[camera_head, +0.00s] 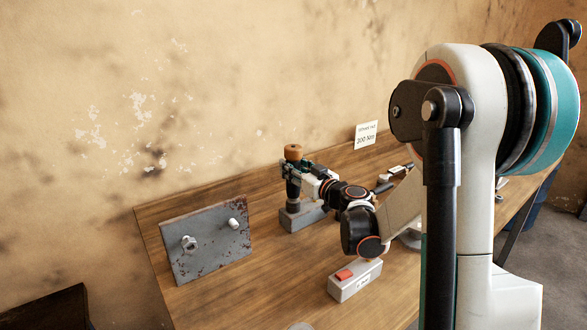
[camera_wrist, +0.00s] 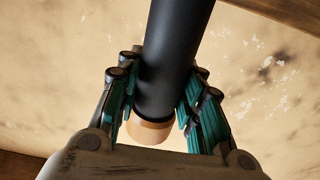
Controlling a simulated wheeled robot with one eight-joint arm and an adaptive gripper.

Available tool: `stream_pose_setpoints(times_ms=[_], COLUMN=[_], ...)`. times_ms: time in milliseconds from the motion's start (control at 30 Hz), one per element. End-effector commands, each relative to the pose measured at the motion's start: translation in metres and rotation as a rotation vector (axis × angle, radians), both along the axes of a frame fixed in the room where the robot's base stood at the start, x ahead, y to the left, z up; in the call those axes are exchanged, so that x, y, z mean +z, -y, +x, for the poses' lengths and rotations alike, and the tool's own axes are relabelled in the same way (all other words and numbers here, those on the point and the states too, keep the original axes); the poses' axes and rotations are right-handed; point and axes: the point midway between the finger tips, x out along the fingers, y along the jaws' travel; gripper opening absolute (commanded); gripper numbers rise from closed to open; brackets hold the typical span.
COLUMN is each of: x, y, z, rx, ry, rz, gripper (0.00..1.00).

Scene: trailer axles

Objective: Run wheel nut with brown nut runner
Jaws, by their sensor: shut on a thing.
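The brown nut runner has a dark body (camera_head: 293,191) and a brown round cap (camera_head: 293,152). It stands upright at a grey block (camera_head: 300,217) on the bench; whether its lower end is seated in the block I cannot tell. My gripper (camera_head: 296,172) is shut around its upper body, below the cap. In the wrist view, my gripper's teal-lined fingers (camera_wrist: 158,88) flank the runner's black cylinder (camera_wrist: 175,55), with its tan end (camera_wrist: 149,131) showing between them. A rust-spotted grey plate (camera_head: 212,251) to the left carries a pale nut or stud (camera_head: 189,244) and another (camera_head: 233,223).
A pale box with a red button (camera_head: 354,280) sits on the wooden bench (camera_head: 250,295) in front of my forearm. A white card reading about 200 Nm (camera_head: 366,134) stands behind. Other small tools (camera_head: 397,171) lie at right. Bare bench lies between plate and box.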

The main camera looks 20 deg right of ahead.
Motion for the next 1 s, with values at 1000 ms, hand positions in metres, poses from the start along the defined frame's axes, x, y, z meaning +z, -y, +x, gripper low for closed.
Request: stream_pose_setpoints(times_ms=[1000], x=[0.0096], y=[-0.0003], z=[-0.0006], rx=[0.001], ry=[-0.001], rz=[-0.001], gripper=[0.00])
